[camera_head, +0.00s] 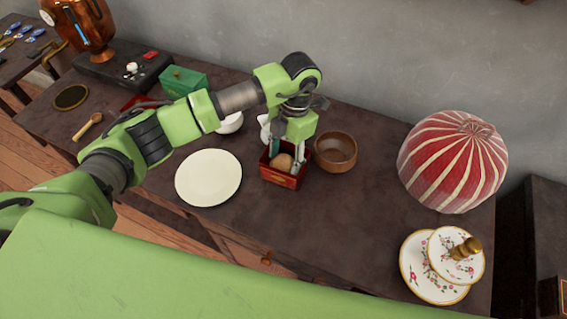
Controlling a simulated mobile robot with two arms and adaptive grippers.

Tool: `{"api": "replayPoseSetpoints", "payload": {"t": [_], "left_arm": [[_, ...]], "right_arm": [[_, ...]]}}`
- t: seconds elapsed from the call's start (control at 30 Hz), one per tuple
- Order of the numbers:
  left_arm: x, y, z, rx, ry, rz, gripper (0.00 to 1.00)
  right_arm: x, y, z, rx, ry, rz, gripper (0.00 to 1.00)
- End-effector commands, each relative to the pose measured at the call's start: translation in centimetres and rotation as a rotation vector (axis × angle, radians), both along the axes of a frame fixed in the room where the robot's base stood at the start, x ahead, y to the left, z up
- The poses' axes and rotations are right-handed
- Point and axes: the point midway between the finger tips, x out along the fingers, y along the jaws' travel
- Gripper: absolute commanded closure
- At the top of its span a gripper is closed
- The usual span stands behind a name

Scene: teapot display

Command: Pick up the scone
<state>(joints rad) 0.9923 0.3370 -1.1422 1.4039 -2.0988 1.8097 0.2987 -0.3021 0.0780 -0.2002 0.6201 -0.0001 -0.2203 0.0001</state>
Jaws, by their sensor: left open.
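The scone (282,162) is a small tan-brown lump inside a red open-topped box (278,180) on the dark table. My left gripper (286,155) points down over the box, with its fingers open and reaching to about the box opening, around or close to the scone. I cannot tell whether the fingers touch it. Part of the scone is hidden by the box wall and the gripper. My right gripper does not show.
A brown bowl (336,151) stands close right of the box, and a white plate (208,177) lies to the left. A striped red dome (453,162) and a floral tiered stand (430,277) are at right. A green box (184,82) stands behind. The table's middle right is clear.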

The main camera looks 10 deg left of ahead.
Motion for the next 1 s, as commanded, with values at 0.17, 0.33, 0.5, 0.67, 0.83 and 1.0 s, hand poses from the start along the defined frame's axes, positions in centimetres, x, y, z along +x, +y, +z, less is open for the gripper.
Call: {"api": "replayPoseSetpoints", "payload": {"t": [0.17,0.33,0.5,0.67,0.83,1.0], "left_arm": [[-0.4,0.3,-2.1,0.002,0.002,0.001,0.5],[-0.4,0.3,-2.5,0.0,0.0,0.0,0.5],[-0.4,0.3,-2.5,0.0,0.0,0.0,0.66],[-0.4,0.3,-2.5,0.0,0.0,0.0,0.81],[-0.3,0.3,-2.4,-0.001,-0.001,0.0,0.81],[-0.2,0.3,-0.8,-0.001,-0.005,0.002,0.81]], "right_arm": [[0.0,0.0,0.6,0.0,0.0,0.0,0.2],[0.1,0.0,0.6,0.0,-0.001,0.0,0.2],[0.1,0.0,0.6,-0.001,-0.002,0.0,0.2],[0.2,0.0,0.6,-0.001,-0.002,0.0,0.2],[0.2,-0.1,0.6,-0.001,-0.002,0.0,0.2],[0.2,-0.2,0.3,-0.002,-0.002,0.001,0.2]]}}
